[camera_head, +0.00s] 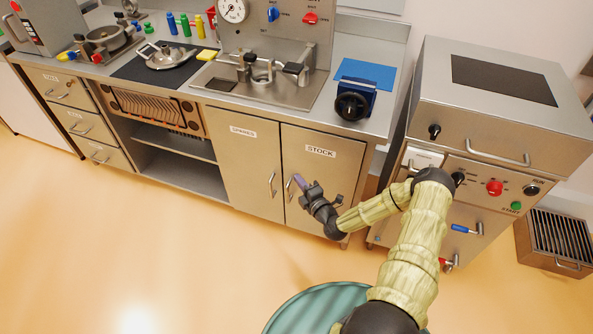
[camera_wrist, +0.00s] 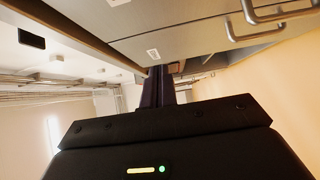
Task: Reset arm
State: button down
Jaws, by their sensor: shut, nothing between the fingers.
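My gripper (camera_head: 299,183) is in front of the cabinet door labelled STOCK (camera_head: 321,165) in the head view, near that door's handle (camera_head: 290,188). Its dark fingers are together with nothing between them. In the wrist view the closed fingers (camera_wrist: 163,86) point away from the camera, below a grey metal cabinet front with bar handles (camera_wrist: 265,16). My arm reaches out bent over the floor from the bottom of the head view. I cannot tell whether the fingertips touch the door handle.
A steel machine (camera_head: 505,110) with a red knob and levers stands right of the counter. A slatted box (camera_head: 556,241) sits on the floor at far right. The counter (camera_head: 217,102) carries a gauge panel, bottles and a blue block (camera_head: 355,98). Floor at left is clear.

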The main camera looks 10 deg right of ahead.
jog(key=shift+v, duration=0.8)
